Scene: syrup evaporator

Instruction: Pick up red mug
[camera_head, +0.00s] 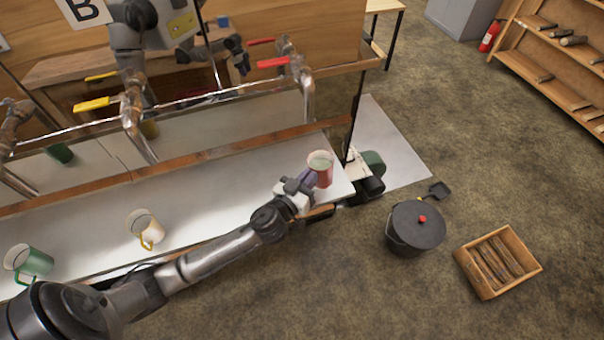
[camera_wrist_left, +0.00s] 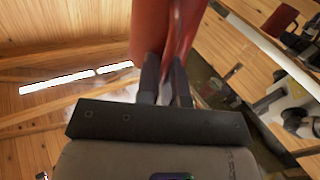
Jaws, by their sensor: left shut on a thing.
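The fingers hide part of the mug. I cannot tell whether its base touches the shelf. My right gripper is not in view.
A white mug with a yellow handle (camera_head: 146,227) and a green mug (camera_head: 30,262) stand further left on the shelf. Pipes with red and yellow valve handles (camera_head: 272,62) rise behind. A black lidded pot (camera_head: 415,228) and a wooden crate (camera_head: 488,283) stand on the floor at right.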

